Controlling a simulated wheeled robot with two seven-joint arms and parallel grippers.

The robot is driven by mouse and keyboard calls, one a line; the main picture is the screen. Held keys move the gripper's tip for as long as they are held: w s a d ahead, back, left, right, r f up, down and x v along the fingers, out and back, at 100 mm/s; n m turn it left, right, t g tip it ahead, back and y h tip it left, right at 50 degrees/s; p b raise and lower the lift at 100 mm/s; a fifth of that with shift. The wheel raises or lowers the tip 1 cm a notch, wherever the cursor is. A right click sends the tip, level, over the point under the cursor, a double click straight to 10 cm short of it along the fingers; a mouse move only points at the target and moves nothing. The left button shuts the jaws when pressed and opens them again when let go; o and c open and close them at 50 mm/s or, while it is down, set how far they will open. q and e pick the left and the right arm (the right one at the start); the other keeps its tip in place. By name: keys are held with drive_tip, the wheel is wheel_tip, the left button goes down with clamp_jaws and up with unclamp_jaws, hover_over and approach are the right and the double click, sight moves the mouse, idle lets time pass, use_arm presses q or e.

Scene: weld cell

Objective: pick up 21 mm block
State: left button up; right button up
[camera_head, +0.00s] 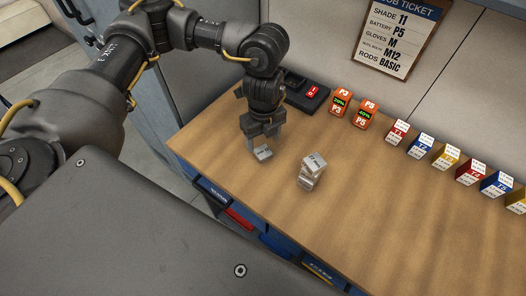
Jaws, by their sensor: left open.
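My left gripper (263,139) points down over the left part of the wooden bench. It is open, with its fingers just above and around a small grey metal block (263,153); I cannot tell whether they touch it. The block's label is too small to read. To the right stands a short stack of grey metal blocks (311,168), turned unevenly on one another. The print on its top block is too blurred to read surely, so I cannot tell which block is the 21 mm one. My right gripper is not in view.
Orange battery boxes (352,109) and a row of coloured boxes (447,157) line the bench's back edge. A black device (305,95) with a red switch sits behind my gripper. A job ticket (402,35) hangs on the wall. The bench (390,220) is clear at front right.

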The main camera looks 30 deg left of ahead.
sight(263, 151)
use_arm(q)
drive_tip(key=shift+s, duration=0.1)
drive_tip(key=shift+f+p, duration=0.3)
drive_tip(key=shift+f, duration=0.1)
wheel_tip(263, 151, down, 4)
drive_tip(key=shift+r+p, duration=0.25)
drive_tip(key=shift+p, duration=0.05)
drive_tip(key=shift+f, duration=0.4)
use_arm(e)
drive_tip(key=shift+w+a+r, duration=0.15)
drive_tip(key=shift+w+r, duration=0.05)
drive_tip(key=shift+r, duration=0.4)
use_arm(q)
drive_tip(key=c, duration=1.1)
